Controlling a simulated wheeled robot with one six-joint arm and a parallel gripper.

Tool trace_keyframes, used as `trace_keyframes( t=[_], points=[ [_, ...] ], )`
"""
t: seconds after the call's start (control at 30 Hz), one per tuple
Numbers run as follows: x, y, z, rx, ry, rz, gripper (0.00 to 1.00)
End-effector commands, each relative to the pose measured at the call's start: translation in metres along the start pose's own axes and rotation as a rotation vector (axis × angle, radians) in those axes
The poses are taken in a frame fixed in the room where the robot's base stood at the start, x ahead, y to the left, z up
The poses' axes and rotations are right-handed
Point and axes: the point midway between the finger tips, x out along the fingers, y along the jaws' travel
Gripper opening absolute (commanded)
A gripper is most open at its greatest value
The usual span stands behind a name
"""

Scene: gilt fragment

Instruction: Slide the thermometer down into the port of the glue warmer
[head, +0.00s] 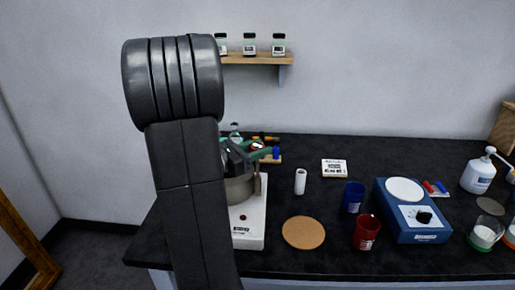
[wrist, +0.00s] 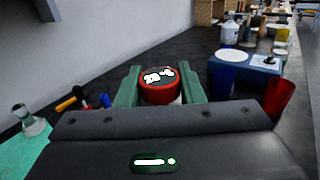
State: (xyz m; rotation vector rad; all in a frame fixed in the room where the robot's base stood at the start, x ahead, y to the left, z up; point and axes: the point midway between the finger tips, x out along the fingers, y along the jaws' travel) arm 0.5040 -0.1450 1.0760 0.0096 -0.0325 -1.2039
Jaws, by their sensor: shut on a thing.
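The thermometer has a round red head with a light digital readout (wrist: 158,76); its red head also shows small in the head view (head: 257,146). My gripper (wrist: 160,88) has green fingers closed on either side of that head; in the head view the gripper (head: 250,150) is above the glue warmer. The glue warmer has a white base (head: 250,228) and a grey metal pot (head: 239,190), partly hidden by my arm. The port and the thermometer's lower end are hidden, so I cannot tell whether the stem is in the port.
Right of the warmer are a white cylinder (head: 300,182), a cork disc (head: 303,233), a blue cup (head: 353,197), a red cup (head: 366,233) and a blue hotplate (head: 413,227). Tools and a flask (wrist: 27,118) lie behind. A shelf (head: 257,58) holds small jars.

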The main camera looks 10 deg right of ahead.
Motion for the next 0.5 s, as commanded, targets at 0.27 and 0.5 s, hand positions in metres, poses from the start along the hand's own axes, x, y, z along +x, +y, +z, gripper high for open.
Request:
trace_keyframes(
  t=[0.27,0.5],
  points=[
    [0.0,0.0,-0.008,0.0,0.0,0.0,0.13],
    [0.0,0.0,-0.014,-0.001,0.0,0.0,0.13]
  ],
)
